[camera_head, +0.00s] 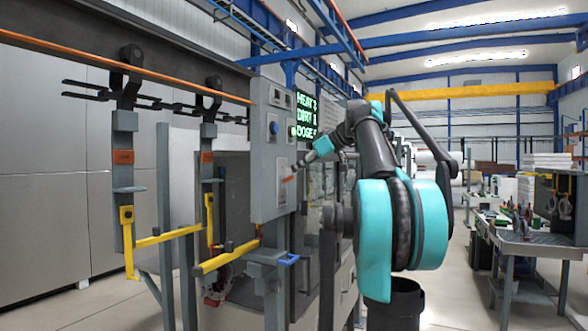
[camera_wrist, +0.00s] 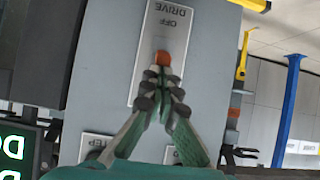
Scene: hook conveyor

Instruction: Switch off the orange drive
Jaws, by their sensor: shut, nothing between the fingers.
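The orange drive handle (camera_wrist: 162,58) shows as a small orange knob on a pale plate (camera_wrist: 150,30) marked OFF and DRIVE, upside down in the wrist view. In the head view it is a small orange bar (camera_head: 287,179) low on the grey control cabinet (camera_head: 262,150). My gripper (camera_wrist: 160,80) is shut and empty, its fingertips right at the knob and just below it in the wrist view. I cannot tell whether they touch it. In the head view my gripper (camera_head: 298,167) is close to the cabinet's front face.
A green-lettered display (camera_head: 306,115) is right of the cabinet. Hanging hooks (camera_head: 125,150) with yellow bars (camera_head: 168,236) are at the left. A workbench (camera_head: 535,245) stands far right, with open floor before it.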

